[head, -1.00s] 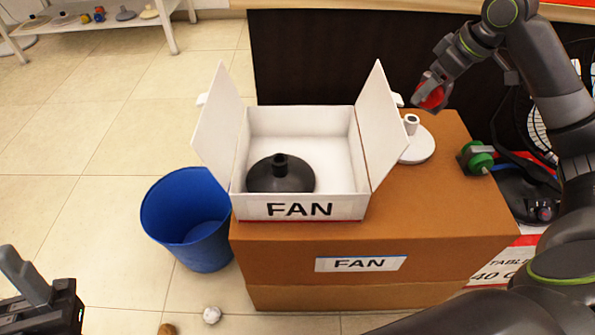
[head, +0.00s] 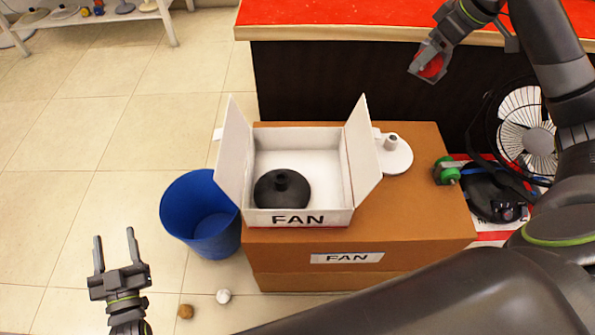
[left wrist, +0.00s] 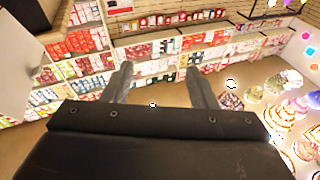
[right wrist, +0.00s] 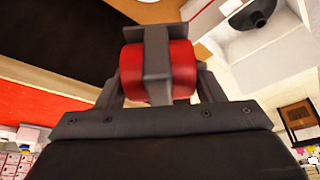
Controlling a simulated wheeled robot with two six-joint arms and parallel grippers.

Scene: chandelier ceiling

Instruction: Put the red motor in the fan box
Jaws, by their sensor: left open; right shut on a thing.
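The red motor (head: 432,67) is held in my right gripper (head: 428,66), above and behind the right part of the brown carton. In the right wrist view the red motor (right wrist: 182,72) sits between the fingers, with a grey part across it. The white fan box (head: 305,216), marked FAN, stands open on the carton with side flaps raised. A black round base (head: 282,190) lies inside it; the box also shows in the right wrist view (right wrist: 268,68). My left gripper (head: 116,262) is open and empty over the floor at the lower left.
The brown carton (head: 400,225) bears a white round base (head: 396,158) and a green-ended part (head: 446,171) right of the box. A blue bin (head: 200,215) stands left. A black fan (head: 525,125) stands at the right. A red-topped counter (head: 330,20) is behind.

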